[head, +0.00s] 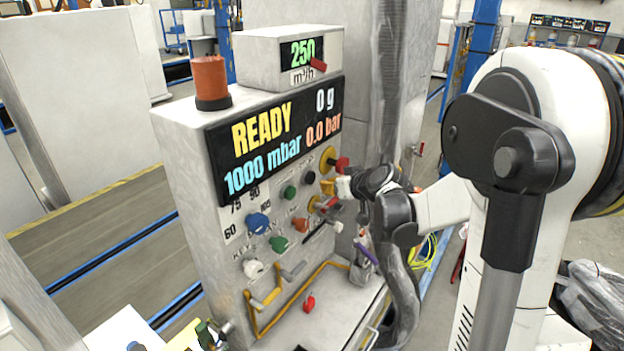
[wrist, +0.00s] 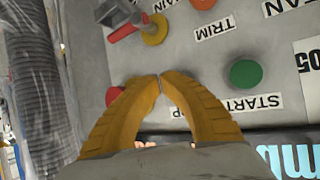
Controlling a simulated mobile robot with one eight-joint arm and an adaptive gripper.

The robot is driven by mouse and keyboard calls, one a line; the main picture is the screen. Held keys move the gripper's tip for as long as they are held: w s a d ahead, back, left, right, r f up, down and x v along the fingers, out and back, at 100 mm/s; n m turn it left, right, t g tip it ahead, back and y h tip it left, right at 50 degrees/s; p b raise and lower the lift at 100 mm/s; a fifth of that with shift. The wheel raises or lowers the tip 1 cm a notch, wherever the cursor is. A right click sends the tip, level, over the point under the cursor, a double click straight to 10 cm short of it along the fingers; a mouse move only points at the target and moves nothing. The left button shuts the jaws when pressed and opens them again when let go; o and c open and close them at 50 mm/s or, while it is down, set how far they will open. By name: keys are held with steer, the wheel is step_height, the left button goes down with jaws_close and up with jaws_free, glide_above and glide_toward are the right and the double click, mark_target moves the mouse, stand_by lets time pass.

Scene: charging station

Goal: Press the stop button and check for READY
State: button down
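The control panel (head: 222,235) has a black display (head: 262,152) that reads READY in yellow. It also shows 0 g, 1000 mbar and 0.0 bar. A dark round button (head: 310,178), which appears to be the stop button, sits right of the green start button (head: 290,192). My gripper (head: 325,187) is at the panel just below the dark button. In the wrist view my yellow fingers (wrist: 160,79) are shut, tips together and empty. They hide the stop button; the green button (wrist: 245,73) is right of them. I cannot tell whether they touch the panel.
A red knob (head: 342,163) on a yellow disc is close to my gripper. A red-handled yellow fitting (wrist: 154,29) is also near. Below are several coloured knobs and a yellow rail (head: 322,268). A grey hose (head: 388,80) runs down the right side.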

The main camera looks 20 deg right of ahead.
steer(key=s+d, duration=0.1)
steer(key=s, duration=0.2)
steer(key=shift+d, duration=0.4)
stand_by(0.5)
steer(key=s+a+f+g+b, duration=0.3)
steer(key=s+a+b, duration=0.3)
steer(key=s+a, duration=0.75)
steer(key=s+a+f+g+b, duration=0.1)
steer(key=s+a+f+b, duration=0.1)
steer(key=s, duration=0.4)
steer(key=s+a+f+g+h+b, duration=0.1)
steer(key=s+a+f, duration=0.2)
steer(key=s, duration=0.4)
steer(key=shift+a+f+m+b, duration=0.15)
steer(key=shift+f+m+b, duration=0.15)
steer(key=shift+f+b, duration=0.1)
